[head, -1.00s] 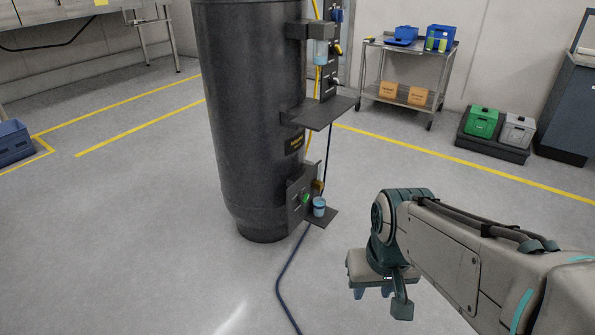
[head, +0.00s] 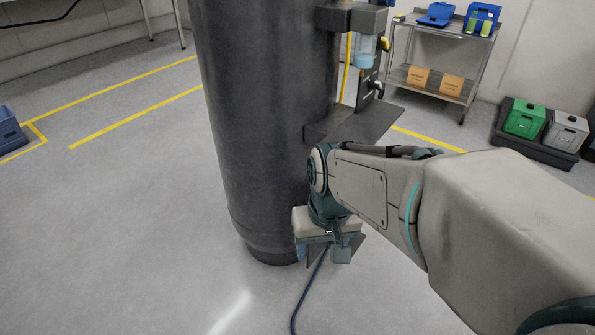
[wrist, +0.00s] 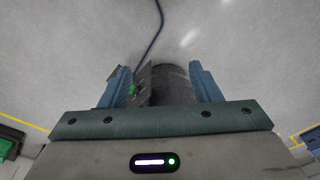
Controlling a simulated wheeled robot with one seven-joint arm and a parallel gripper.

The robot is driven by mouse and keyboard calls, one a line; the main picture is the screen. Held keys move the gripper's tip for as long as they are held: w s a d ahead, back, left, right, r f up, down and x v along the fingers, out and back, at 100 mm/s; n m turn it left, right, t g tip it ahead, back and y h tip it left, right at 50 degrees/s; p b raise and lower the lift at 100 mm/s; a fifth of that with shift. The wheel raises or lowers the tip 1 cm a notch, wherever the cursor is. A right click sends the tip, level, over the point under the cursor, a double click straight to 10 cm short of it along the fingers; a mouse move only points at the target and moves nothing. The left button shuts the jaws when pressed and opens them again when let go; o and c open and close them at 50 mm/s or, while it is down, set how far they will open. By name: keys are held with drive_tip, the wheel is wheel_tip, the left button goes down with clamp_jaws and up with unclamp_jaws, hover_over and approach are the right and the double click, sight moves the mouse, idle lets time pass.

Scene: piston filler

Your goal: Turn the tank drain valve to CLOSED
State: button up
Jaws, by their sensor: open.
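The tank (head: 262,130) is a large dark grey upright cylinder in the middle of the head view. My gripper (head: 329,252) is at its lower right side, pointing down, and hides the low bracket there. In the wrist view my gripper (wrist: 161,78) is open, with a blue finger on each side and nothing seen held. Between the fingers, beyond them, are the tank's dark body (wrist: 174,88) and a dark plate with a small green part (wrist: 133,90), nearer the left finger. I cannot make out the drain valve's handle or its position.
A dark shelf (head: 378,122) juts from the tank above my gripper. A blue hose (head: 308,292) runs along the floor below. A cart (head: 440,55) and green and grey boxes (head: 525,118) stand at the back right.

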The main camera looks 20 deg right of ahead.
drive_tip(key=w+d+f+m+y+b, duration=0.3)
drive_tip(key=w+d+f+m+y, duration=0.15)
drive_tip(key=w+f+m, duration=0.45)
drive_tip(key=w+d+f+m+y+b, duration=0.2)
drive_tip(key=w+d+f+m+y, duration=0.25)
drive_tip(key=w+f+m, duration=0.5)
drive_tip(key=w+d+f+m+t+y+b, duration=0.25)
drive_tip(key=d+f+m+t+b, duration=0.25)
drive_tip(key=d+f+m+t, duration=1.15)
drive_tip(key=w+a+f+g+b, duration=0.1)
drive_tip(key=w+a+f, duration=0.1)
drive_tip(key=w, duration=0.3)
drive_tip(key=w+a+f+m+g+b, duration=0.1)
drive_tip(key=w+a+f+g, duration=0.1)
drive_tip(key=w+a, duration=0.3)
drive_tip(key=shift+w+f+h+b, duration=0.3)
drive_tip(key=shift+w+f+h, duration=0.15)
drive_tip(key=shift+w+f, duration=0.3)
drive_tip(key=shift+g, duration=0.25)
drive_tip(key=c, duration=1)
